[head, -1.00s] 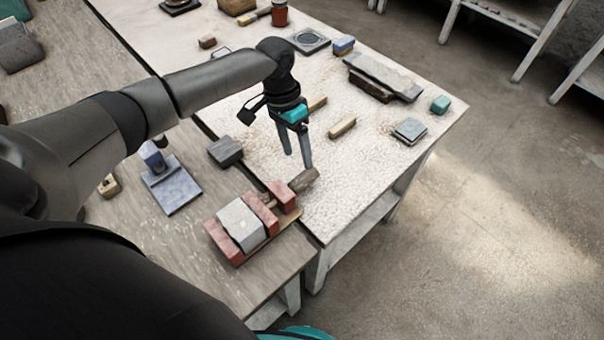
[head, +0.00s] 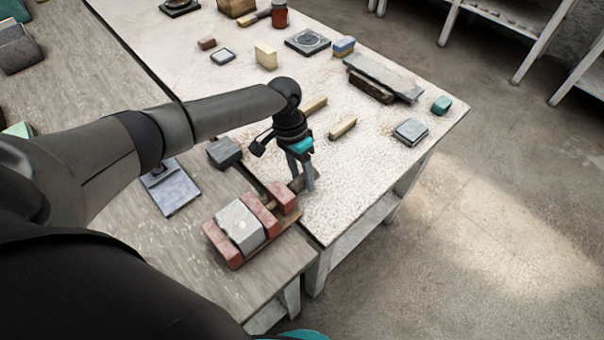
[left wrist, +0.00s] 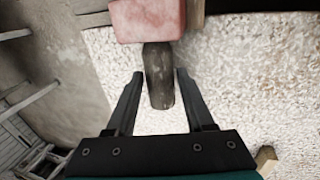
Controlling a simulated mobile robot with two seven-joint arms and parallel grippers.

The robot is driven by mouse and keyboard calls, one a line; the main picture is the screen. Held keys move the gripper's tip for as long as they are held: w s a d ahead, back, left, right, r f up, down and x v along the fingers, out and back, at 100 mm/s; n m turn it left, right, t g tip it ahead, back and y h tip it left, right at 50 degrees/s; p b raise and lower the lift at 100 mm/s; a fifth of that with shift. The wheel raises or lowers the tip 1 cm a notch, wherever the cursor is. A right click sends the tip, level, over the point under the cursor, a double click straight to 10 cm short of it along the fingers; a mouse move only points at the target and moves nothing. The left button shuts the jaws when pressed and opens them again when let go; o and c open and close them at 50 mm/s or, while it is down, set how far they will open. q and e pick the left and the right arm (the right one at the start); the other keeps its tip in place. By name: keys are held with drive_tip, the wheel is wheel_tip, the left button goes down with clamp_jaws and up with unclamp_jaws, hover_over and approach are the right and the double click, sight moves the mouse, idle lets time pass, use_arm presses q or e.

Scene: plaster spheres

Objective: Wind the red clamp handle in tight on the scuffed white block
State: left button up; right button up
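The clamp has several red blocks on a wooden base, with one red end block (head: 222,245) at its left. The scuffed white block (head: 239,222) lies between that and the red middle block (head: 261,215). I cannot tell if there is a gap there. A wooden screw leads through the right red block (head: 283,197), which shows in the left wrist view (left wrist: 147,18). The handle (left wrist: 158,80) is a dark grey-brown cylinder, not red. My left gripper (head: 304,188) is open, pointing down, its fingers (left wrist: 160,74) on either side of the handle. My right gripper is out of view.
A dark grey block (head: 224,152) and a blue-grey plate tool (head: 174,190) lie behind the clamp. Wooden pieces (head: 342,128) lie on the pale speckled table beyond the gripper. The clamp is near the front table edge. The pale table's right front is clear.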

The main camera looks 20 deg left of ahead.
use_arm(q)
clamp_jaws()
idle(0.4)
drive_tip(key=shift+w+a+f+g+h+b, duration=0.15)
drive_tip(key=shift+g+h+b, duration=0.25)
drive_tip(key=shift+h+b, duration=0.55)
drive_tip(key=h+b, duration=0.1)
drive_tip(key=b, duration=0.1)
drive_tip(key=g+h+b, duration=0.1)
drive_tip(key=h+b, duration=0.1)
drive_tip(key=b, duration=0.1)
drive_tip(key=shift+a+f+h+b, duration=0.2)
drive_tip(key=shift+f+h+b, duration=0.05)
drive_tip(key=shift+b, duration=0.1)
drive_tip(key=shift+r+g+h+b, duration=0.15)
drive_tip(key=shift+g+h+b, duration=0.45)
drive_tip(key=shift+b, duration=0.45)
drive_tip(key=shift+o, duration=1.8)
unclamp_jaws()
